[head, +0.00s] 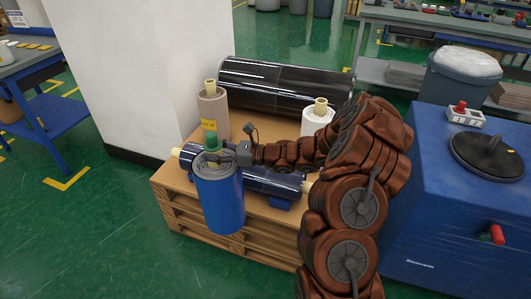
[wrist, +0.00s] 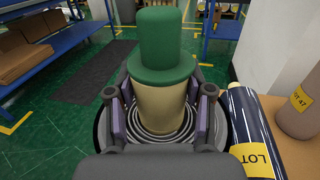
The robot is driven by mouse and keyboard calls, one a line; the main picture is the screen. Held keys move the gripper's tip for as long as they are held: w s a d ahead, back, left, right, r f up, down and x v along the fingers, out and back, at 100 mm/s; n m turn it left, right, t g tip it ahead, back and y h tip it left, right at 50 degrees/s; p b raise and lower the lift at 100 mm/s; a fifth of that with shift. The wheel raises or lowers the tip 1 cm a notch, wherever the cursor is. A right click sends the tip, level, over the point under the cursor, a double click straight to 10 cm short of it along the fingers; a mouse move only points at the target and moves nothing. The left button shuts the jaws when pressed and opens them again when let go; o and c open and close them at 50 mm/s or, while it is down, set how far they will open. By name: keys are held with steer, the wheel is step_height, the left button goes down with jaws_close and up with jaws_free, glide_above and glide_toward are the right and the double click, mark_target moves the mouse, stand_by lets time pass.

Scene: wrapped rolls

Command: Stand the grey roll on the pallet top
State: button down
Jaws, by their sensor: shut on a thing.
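My gripper (head: 225,150) is shut on the core (wrist: 160,106) of a blue-wrapped roll (head: 220,200), which hangs upright below it. A green plug (wrist: 163,45) sits in the core's top; the roll's ringed end shows around the fingers. In the head view this roll covers part of the pallet's front side; its height over the floor is unclear. A grey-brown roll (head: 213,112) with a yellow label stands upright on the wooden pallet (head: 172,182), near its back left; part of it shows in the wrist view (wrist: 300,103). No other standing roll looks grey.
A dark blue roll (head: 262,181) lies across the pallet's front part, just behind the held roll. A black roll (head: 285,84) lies at the back. A white roll (head: 315,122) stands at right, partly behind my arm. A white pillar (head: 125,75) and blue machine (head: 440,220) flank the pallet.

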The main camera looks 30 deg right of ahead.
step_height(320, 180, down, 20)
steer(key=b, duration=2.5)
step_height(320, 180, up, 22)
steer(key=p, duration=2.2)
steer(key=shift+s+a, duration=0.1)
steer(key=shift+f, duration=0.1)
steer(key=w+d+r+m+t+h, duration=0.2)
steer(key=d+r+m+h, duration=0.1)
steer(key=d+r, duration=0.5)
steer(key=w+d+r+m+t+h, duration=0.2)
steer(key=d+r+h, duration=0.3)
steer(key=d, duration=0.9)
steer(key=w+d+r+m+t+h, duration=0.1)
steer(key=d+r+m+t+h, duration=0.2)
steer(key=d+r, duration=0.8)
steer(key=shift+w+m+h, duration=0.4)
steer(key=shift+m+h, duration=0.1)
steer(key=shift+m, duration=0.1)
